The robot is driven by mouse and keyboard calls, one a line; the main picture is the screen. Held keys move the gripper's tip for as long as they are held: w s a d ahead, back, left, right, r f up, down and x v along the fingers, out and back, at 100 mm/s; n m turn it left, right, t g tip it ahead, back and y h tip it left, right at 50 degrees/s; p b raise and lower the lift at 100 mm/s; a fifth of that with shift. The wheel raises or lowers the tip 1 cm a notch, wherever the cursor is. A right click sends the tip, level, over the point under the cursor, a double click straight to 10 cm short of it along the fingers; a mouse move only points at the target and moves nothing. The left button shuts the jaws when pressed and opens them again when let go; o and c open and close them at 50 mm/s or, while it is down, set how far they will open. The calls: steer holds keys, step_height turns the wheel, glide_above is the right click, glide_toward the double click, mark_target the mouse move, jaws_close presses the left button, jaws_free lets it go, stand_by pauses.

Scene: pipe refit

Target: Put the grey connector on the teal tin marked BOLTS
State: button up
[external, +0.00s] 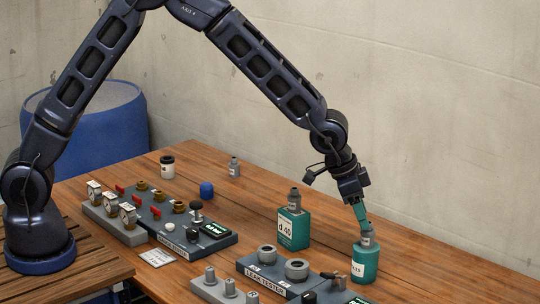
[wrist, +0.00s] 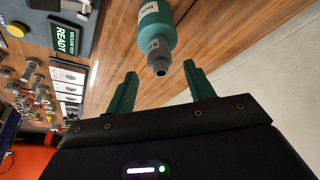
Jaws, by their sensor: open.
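A round teal tin (external: 365,264) stands near the right front of the table. Its label reads in part "BOL" in the wrist view (wrist: 148,14). A grey connector (external: 368,238) stands upright on top of this tin; it also shows in the wrist view (wrist: 154,49). My gripper (external: 362,222) is open just above the tin. In the wrist view my two teal fingers (wrist: 160,70) are spread on either side of the connector's end, with gaps visible on both sides.
A square teal container (external: 292,228) marked "d 40", with a grey top piece (external: 294,199), stands left of the tin. The leak tester panel (external: 270,278) lies close in front. A small grey piece (external: 234,168) and a blue cap (external: 206,190) stand further back.

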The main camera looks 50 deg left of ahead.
steer(key=s+a+r+n+t+y, duration=0.15)
steer(key=s+a+r, duration=0.35)
steer(key=a+r, duration=0.9)
steer(key=s+a+r+n+y, duration=0.1)
steer(key=s+a+r+n, duration=0.25)
steer(key=a+r, duration=1)
steer(key=s+a+f+n, duration=0.1)
steer(key=s+a+n, duration=0.3)
steer(key=s+a, duration=2)
steer(key=shift+s+f+y, duration=0.25)
steer(key=shift+s+y, duration=0.1)
steer(key=shift+s, duration=0.7)
